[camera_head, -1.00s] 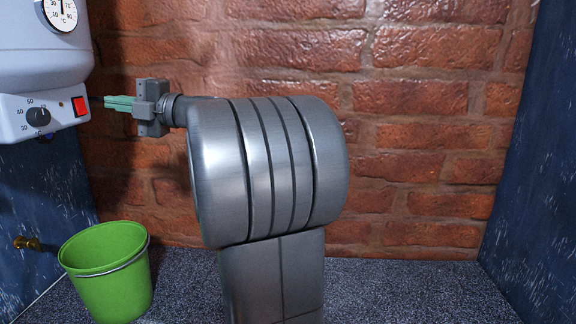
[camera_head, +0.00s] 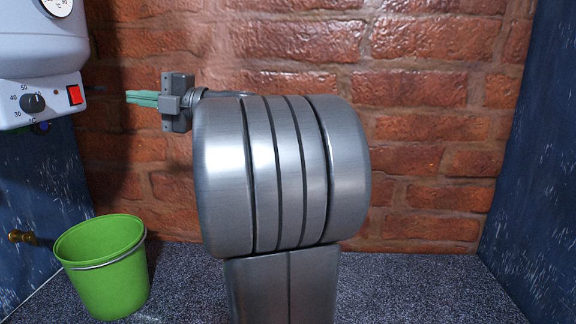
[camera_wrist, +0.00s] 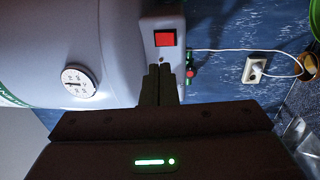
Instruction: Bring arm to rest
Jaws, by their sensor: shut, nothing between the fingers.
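My gripper (camera_head: 130,97) is shut and empty, with its green fingers pointing left toward the water heater (camera_head: 38,50). A gap shows between the fingertips and the heater's red switch (camera_head: 74,95) in the head view. In the wrist view my gripper (camera_wrist: 160,72) is dark and its fingertips appear below the red switch (camera_wrist: 165,38). The heater's dial gauge (camera_wrist: 79,82) also shows there. My grey arm stands in the middle of the head view and hides part of the wall behind it.
A green bucket (camera_head: 103,275) stands on the speckled floor at lower left. A brass tap (camera_head: 22,237) sticks out from the blue left wall. A brick wall (camera_head: 430,130) closes the back. The wrist view shows a white socket (camera_wrist: 254,69) with a cable. Floor at right is clear.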

